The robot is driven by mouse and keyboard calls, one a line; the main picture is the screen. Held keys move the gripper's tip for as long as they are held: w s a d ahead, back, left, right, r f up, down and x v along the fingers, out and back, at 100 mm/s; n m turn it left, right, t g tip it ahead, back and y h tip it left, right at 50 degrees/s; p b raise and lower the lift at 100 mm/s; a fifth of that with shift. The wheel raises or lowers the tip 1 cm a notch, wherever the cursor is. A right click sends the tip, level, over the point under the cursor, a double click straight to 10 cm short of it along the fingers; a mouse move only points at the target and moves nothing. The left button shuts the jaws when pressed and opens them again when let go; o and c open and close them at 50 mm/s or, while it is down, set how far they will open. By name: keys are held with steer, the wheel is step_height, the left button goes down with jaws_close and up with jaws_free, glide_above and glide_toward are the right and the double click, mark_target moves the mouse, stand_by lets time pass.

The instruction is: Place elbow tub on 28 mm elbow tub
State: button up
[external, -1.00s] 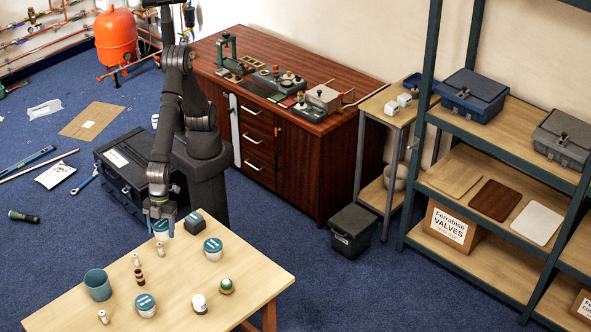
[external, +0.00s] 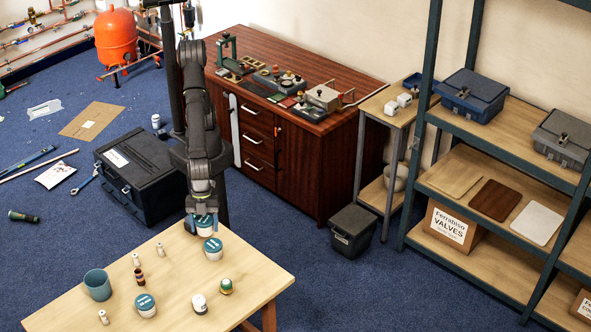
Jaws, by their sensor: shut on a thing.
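My gripper (external: 197,222) is shut on a white tub with a teal lid (external: 207,228), at the far edge of the wooden table. A second teal-lidded white tub (external: 213,249) stands just in front of it and to the right. A third such tub (external: 145,305) stands near the table's front. The lid print is too small to read, so I cannot tell which is the 28 mm elbow tub. In this view the held tub is just behind the second tub; whether they touch is unclear.

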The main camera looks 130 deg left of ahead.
mark_target(211, 234)
steer(key=shift+w+a+f, duration=0.25)
steer(key=shift+w+f, duration=0.1)
steer(key=shift+w, duration=0.2)
steer(key=shift+w+a+f, duration=0.2)
steer(key=shift+w+f, duration=0.15)
steer(key=shift+w, duration=0.15)
steer(key=shift+f, duration=1.95)
steer(key=shift+f, duration=0.1)
steer(key=o, duration=1.3)
steer(key=v, duration=1.2)
steer(key=shift+w, duration=0.1)
